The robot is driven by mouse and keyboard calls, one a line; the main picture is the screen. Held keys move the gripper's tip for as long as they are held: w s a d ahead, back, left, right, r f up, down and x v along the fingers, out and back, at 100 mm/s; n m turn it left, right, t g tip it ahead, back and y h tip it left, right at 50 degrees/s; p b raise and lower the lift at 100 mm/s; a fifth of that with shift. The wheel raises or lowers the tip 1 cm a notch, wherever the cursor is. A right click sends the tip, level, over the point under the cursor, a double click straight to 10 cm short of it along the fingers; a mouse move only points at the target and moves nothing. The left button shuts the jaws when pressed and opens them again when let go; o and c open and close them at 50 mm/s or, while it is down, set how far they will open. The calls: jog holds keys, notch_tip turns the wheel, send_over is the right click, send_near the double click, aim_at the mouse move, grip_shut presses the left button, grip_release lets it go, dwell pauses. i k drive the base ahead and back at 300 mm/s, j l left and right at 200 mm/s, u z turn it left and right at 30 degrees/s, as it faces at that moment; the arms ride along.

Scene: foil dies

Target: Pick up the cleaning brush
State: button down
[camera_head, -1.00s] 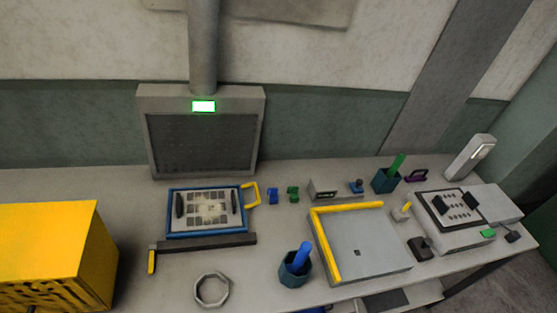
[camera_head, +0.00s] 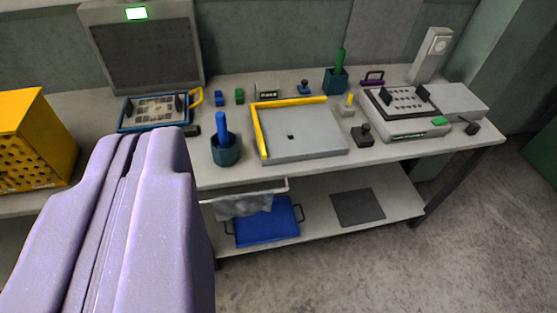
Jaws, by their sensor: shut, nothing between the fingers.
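No thing is plainly a brush; two upright handles stand in cups, and any bristles are hidden. A blue handle (camera_head: 222,128) rises from a dark teal cup (camera_head: 226,152) near the bench's front edge. A green handle (camera_head: 340,60) rises from a second teal cup (camera_head: 335,82) at the back. I cannot tell which is the cleaning brush. My lavender gripper (camera_head: 138,140) fills the lower left, shut and empty. In the picture its tips are left of the blue handle's cup, apart from it.
A yellow box (camera_head: 35,140) is at the left. A blue-framed tray (camera_head: 125,122) lies before a grey screen unit (camera_head: 140,50). A grey plate (camera_head: 310,135) with yellow rails lies mid-bench. Below, a shelf (camera_head: 315,215) holds a blue bin (camera_head: 265,222). Open floor is at the right.

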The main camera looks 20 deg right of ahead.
aim_at(222, 131)
jog(key=i+l, duration=0.2)
jog(key=i, duration=0.3)
jog(key=i+l, duration=0.15)
jog(key=i, duration=0.35)
jog(key=i+l, duration=0.2)
jog(key=i, duration=0.3)
jog(key=i+l, duration=0.2)
jog(key=i, duration=0.3)
